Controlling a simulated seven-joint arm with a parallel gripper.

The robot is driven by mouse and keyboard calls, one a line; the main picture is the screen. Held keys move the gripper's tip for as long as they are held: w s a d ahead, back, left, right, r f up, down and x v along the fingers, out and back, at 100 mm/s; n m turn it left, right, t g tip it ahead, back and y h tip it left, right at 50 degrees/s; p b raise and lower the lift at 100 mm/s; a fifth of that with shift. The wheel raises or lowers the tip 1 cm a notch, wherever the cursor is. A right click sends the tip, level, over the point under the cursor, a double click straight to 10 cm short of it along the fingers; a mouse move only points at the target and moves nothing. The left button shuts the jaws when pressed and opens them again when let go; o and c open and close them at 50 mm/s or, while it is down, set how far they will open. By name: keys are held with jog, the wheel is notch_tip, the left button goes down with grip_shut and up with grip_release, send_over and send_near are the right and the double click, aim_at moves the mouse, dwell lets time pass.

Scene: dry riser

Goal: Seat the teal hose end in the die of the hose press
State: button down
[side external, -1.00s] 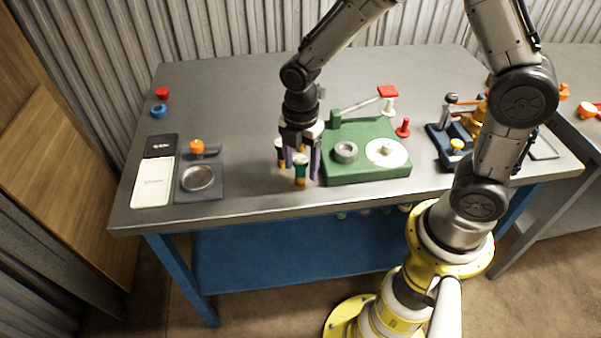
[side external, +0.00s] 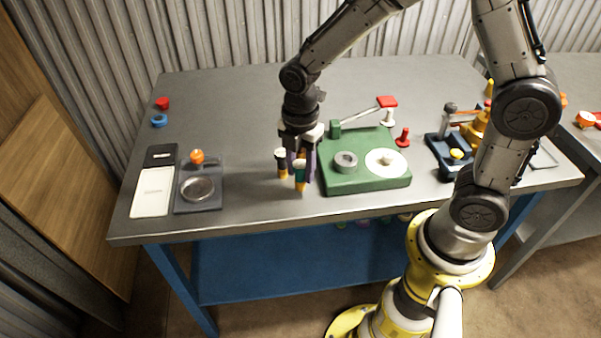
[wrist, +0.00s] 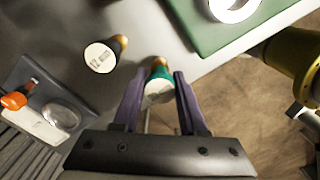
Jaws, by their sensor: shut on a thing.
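The teal hose end (side external: 300,174) has a pale top and an orange-brown lower end. It stands upright near the front of the bench, left of the green fixture. My gripper (side external: 302,166) is over it with its purple fingers shut on it; in the wrist view the teal hose end (wrist: 160,77) is between the two fingers (wrist: 158,98). Whether its foot touches the bench I cannot tell. The green fixture (side external: 365,181), which looks like the hose press, carries a grey ring (side external: 346,162), perhaps the die, a white disc (side external: 386,162) and a red-ended lever (side external: 386,102).
A dark hose end (side external: 282,163) with a white top stands just left of my gripper. Farther left are a dark tray with a round dish (side external: 197,188) and a white-and-black scale-like panel (side external: 153,190). A blue device (side external: 449,149) is at right. The bench behind my gripper is clear.

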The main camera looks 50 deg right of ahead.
jog(key=s+d+r, duration=0.4)
jog(key=s+r, duration=0.4)
jog(key=s, duration=0.2)
jog(key=s+d+r, duration=0.3)
jog(key=s+r, duration=0.5)
jog(key=s, duration=0.1)
send_over(349, 161)
jog(key=a, duration=0.1)
jog(key=shift+m, duration=0.4)
jog(key=shift+w+a+f, duration=0.1)
jog(key=shift+a+f, duration=0.05)
jog(key=shift+f, duration=6.25)
jog(key=shift+f, duration=0.1)
jog(key=shift+c, duration=2.2)
grip_release()
